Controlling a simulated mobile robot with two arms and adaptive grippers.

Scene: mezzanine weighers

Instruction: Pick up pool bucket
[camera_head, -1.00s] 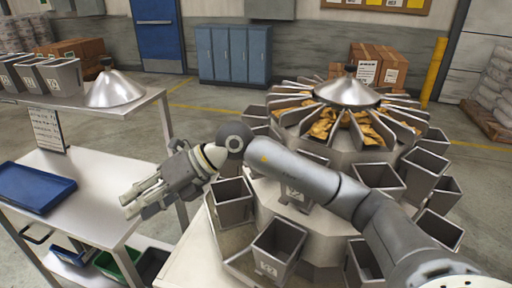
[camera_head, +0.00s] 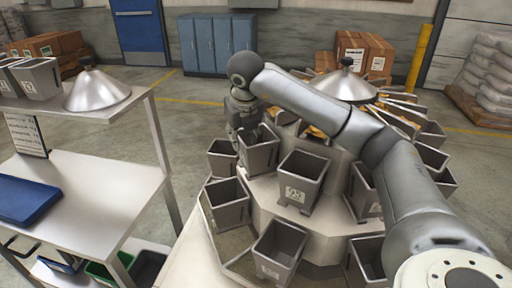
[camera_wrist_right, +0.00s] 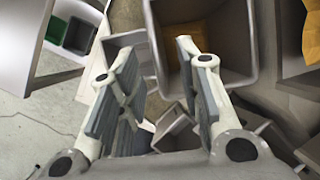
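Several grey, open-topped buckets ring the weigher; the frames do not show which is called the pool bucket. My right gripper (camera_head: 245,130) points down at one upper bucket (camera_head: 260,156). In the right wrist view, my right gripper (camera_wrist_right: 157,52) is open, its fingers spread on either side of one wall of a bucket (camera_wrist_right: 230,60). The right finger overlaps that bucket's opening, and something yellow-brown lies inside. I cannot tell whether the fingers touch the wall. My left gripper is not in view.
Other buckets (camera_head: 228,205) stand close below and beside the gripper. The weigher's metal cone (camera_head: 343,87) is behind my right arm. A steel bench (camera_head: 95,205) with a blue tray (camera_head: 28,200) is at left, with a shelf carrying buckets and a cone above it.

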